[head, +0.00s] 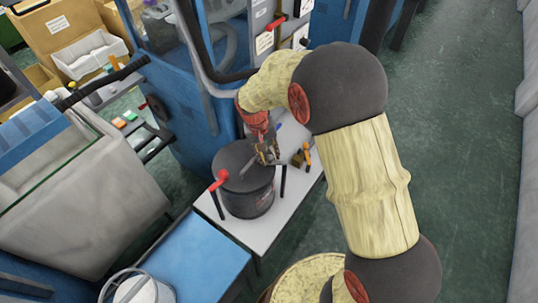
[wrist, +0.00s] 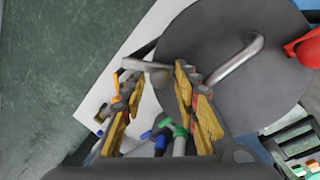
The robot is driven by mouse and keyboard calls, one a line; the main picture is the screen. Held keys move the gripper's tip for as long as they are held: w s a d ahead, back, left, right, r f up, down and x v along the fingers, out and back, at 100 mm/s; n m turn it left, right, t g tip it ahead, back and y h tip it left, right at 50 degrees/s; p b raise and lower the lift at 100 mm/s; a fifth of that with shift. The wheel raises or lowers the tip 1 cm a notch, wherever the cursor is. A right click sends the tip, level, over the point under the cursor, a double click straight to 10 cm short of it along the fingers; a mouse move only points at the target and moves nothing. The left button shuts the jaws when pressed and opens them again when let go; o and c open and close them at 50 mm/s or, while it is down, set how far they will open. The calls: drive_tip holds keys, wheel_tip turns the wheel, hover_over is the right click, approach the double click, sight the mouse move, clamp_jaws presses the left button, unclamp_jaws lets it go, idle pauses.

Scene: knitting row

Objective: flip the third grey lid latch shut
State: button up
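A dark grey round drum (head: 248,197) stands on a small white table, its flat lid (head: 235,157) on top. The lid fills the upper right of the wrist view (wrist: 195,38). Another grey bar with a rounded end (wrist: 145,65) shows at the lid's edge, between my fingertips in the picture; contact cannot be told. My gripper (wrist: 155,75) is open at the lid's right edge in the head view. Which latch is third is unclear.
Small tools with orange (head: 307,155), blue and green parts lie near my gripper on the white table (head: 260,238). A blue machine frame (head: 185,110) stands behind and left. A blue bench (head: 205,262) is in front. The floor at right is clear.

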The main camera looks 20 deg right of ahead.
drive_tip(key=shift+o, duration=0.7)
wheel_tip(320, 180, up, 12)
drive_tip(key=a, duration=0.2)
drive_tip(key=shift+w+f, duration=0.15)
drive_tip(key=shift+a, duration=0.1)
drive_tip(key=s+r+t, duration=0.2)
drive_tip(key=s+r, duration=0.2)
drive_tip(key=s, duration=0.4)
drive_tip(key=s+d+r+n+t+y+b, duration=0.1)
drive_tip(key=s+r, duration=0.3)
drive_tip(key=s, duration=0.4)
drive_tip(key=s+d+r+t+y, duration=0.1)
drive_tip(key=s+r+t, duration=0.2)
drive_tip(key=s, duration=0.5)
drive_tip(key=shift+s+r+n, duration=0.35)
drive_tip(key=shift+r+n, duration=0.05)
drive_tip(key=shift+r, duration=0.5)
